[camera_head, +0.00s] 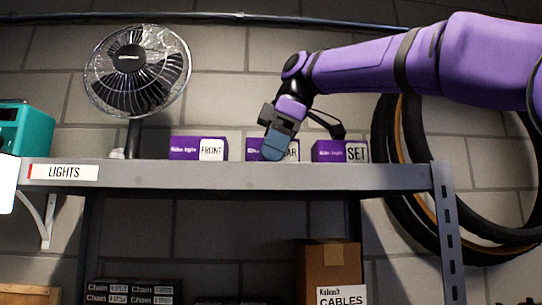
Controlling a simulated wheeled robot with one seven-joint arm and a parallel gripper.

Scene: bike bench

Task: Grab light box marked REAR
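Three purple light boxes stand in a row on the grey shelf (230,176). The middle box (254,147) shows the letters "AR" at the end of its label, and the rest is hidden behind my gripper. The left box (185,148) reads FRONT and the right box (327,151) reads SET. My gripper (272,152) points down in front of the middle box, its blue-grey fingers covering part of the label. I see the fingers from one side, so the gap between them does not show. I cannot tell whether they touch the box.
A black fan (138,72) stands on the shelf at left, with a teal case (26,129) at the far left. Tyres (400,190) hang on the wall at right. Below are a CABLES box (330,270) and dark Chain boxes (130,292).

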